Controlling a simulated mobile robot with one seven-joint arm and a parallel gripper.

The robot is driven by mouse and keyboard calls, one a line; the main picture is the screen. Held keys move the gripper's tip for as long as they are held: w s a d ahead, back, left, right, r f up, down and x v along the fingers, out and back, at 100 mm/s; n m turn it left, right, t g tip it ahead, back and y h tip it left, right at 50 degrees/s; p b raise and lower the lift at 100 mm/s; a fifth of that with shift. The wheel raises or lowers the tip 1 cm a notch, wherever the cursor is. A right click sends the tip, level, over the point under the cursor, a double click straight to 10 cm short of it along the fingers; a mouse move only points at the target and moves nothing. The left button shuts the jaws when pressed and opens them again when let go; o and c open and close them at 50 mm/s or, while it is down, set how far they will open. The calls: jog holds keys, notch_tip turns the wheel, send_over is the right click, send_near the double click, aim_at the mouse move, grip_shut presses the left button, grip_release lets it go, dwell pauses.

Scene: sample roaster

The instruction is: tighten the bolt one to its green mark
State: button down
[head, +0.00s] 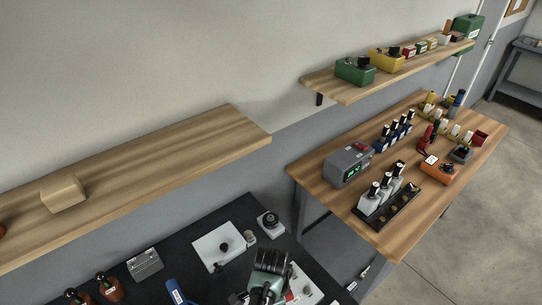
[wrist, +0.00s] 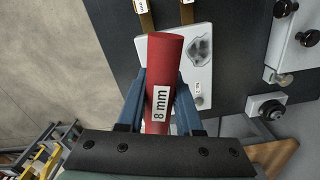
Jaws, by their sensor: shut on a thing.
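In the wrist view my gripper (wrist: 159,92) is shut on a red handle (wrist: 164,60) with a white label reading "8 mm". The handle stands between the two blue fingers, and its working end is hidden. Behind it lies a light plate (wrist: 173,85) with a grey irregular patch and a small labelled fitting (wrist: 198,98) at its lower right. I cannot make out bolt one or a green mark in either view. In the head view my arm is at the bottom edge, and the fingers and red handle cannot be made out clearly.
Two brass-coloured pieces (wrist: 146,22) with white tags sit above the plate. White blocks with knobs (wrist: 291,55) are at the right. In the head view the dark bench (head: 190,265) holds a white plate (head: 208,243); a wooden table (head: 330,205) with instruments stands to the right.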

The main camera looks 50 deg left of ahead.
jog(key=shift+m, duration=0.8)
jog(key=m, duration=0.3)
jog(key=shift+p, duration=0.4)
jog(key=shift+r+n, duration=0.1)
jog(key=shift+n, duration=0.5)
jog(key=shift+r+p, duration=1.65)
jog(key=shift+p, duration=0.05)
